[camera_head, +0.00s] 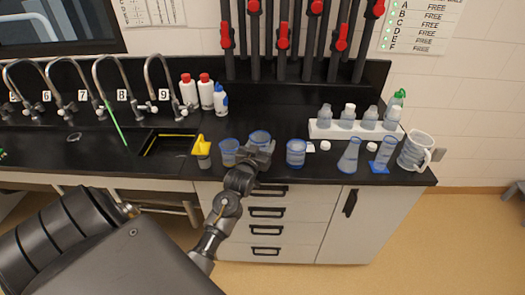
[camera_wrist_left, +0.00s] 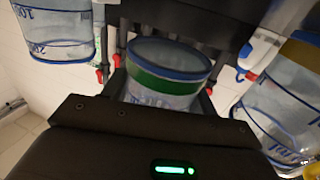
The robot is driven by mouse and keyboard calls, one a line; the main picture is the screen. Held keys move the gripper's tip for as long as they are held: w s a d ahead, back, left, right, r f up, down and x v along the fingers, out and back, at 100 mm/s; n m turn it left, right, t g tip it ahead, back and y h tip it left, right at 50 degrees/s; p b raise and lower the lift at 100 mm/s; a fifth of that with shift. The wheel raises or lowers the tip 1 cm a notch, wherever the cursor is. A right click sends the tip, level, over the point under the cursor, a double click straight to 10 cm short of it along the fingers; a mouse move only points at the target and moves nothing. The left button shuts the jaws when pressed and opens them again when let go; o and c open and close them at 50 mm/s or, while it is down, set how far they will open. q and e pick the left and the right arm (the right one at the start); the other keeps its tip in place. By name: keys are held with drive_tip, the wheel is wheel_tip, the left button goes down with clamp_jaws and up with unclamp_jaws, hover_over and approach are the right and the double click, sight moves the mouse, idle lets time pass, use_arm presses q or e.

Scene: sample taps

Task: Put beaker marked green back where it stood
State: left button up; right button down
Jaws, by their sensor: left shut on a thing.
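The beaker marked green (camera_wrist_left: 165,82) is between the fingers of my left gripper (camera_wrist_left: 163,92) in the left wrist view; a green band runs below its blue rim. In the head view the same clear beaker (camera_head: 259,138) shows at the left gripper (camera_head: 262,150), near the counter's front edge. The gripper is shut on it. Whether its base touches the counter is hidden. One beaker (camera_head: 228,153) stands close on its left and another beaker (camera_head: 296,153) stands apart on its right. My right gripper is not in view.
A yellow-topped container (camera_head: 202,152) stands by the sink (camera_head: 165,143). Bottles (camera_head: 206,91) stand behind. Bare black counter (camera_head: 275,113) lies behind the beakers.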

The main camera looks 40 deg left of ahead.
use_arm(q)
drive_tip(key=shift+w+f, duration=0.15)
wheel_tip(320, 180, down, 3)
drive_tip(key=shift+w+p, duration=0.15)
drive_tip(key=shift+p, duration=0.5)
drive_tip(key=shift+f, duration=0.2)
drive_tip(key=shift+f, duration=0.2)
drive_tip(key=o, duration=1)
drive_tip(key=shift+c, duration=0.2)
